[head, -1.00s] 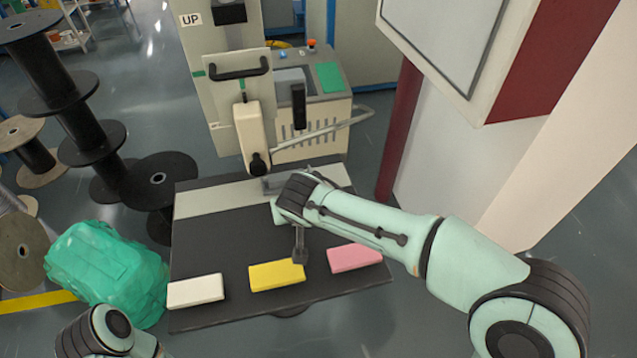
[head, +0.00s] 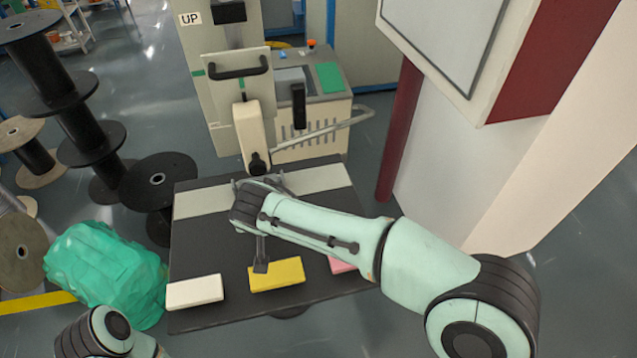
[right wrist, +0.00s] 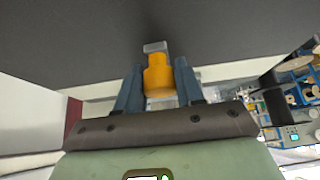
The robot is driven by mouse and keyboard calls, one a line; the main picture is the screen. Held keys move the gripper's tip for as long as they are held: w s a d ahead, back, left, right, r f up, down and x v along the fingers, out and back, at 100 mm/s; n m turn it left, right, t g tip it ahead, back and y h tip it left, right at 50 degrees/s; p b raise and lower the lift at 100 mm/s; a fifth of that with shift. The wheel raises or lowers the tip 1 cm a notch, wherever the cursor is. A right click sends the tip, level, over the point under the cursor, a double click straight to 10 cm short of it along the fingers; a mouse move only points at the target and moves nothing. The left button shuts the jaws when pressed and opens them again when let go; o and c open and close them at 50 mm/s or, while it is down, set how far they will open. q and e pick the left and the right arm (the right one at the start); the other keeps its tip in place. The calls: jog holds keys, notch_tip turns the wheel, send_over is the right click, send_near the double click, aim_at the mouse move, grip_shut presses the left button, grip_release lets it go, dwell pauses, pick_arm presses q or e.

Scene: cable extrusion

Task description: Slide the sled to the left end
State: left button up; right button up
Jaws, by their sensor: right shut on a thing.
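My right gripper (right wrist: 158,66) is shut on an orange piece (right wrist: 158,82) with a grey tip, which stands between the two blue fingers in the right wrist view. I cannot tell how much of the sled this piece is. In the head view my right arm reaches in from the right. Its hand is over the back half of the dark table (head: 215,248), at the pale strip (head: 318,178). The hand mostly hides the held piece there. The strip's left part (head: 200,202) is bare. My left gripper is out of view.
White (head: 195,292), yellow (head: 276,275) and pink (head: 341,264) blocks lie along the table's front. A machine with a black handle (head: 240,69) stands behind the table. Black spools (head: 158,180) and a green bundle (head: 105,275) are to the left. A white-and-red cabinet (head: 465,165) is to the right.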

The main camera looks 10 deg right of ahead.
jog(key=shift+a+f, duration=0.1)
jog(key=shift+a, duration=0.1)
jog(key=shift+s+a, duration=0.1)
jog(key=shift+a, duration=1.05)
jog(key=shift+s+a+p, duration=0.1)
jog(key=shift+a+p, duration=0.35)
jog(key=shift+a, duration=1.85)
jog(key=shift+s+a+p, duration=0.1)
jog(key=shift+a+p, duration=0.9)
jog(key=shift+a, duration=1.95)
jog(key=o, duration=0.8)
jog(key=shift+o, duration=0.2)
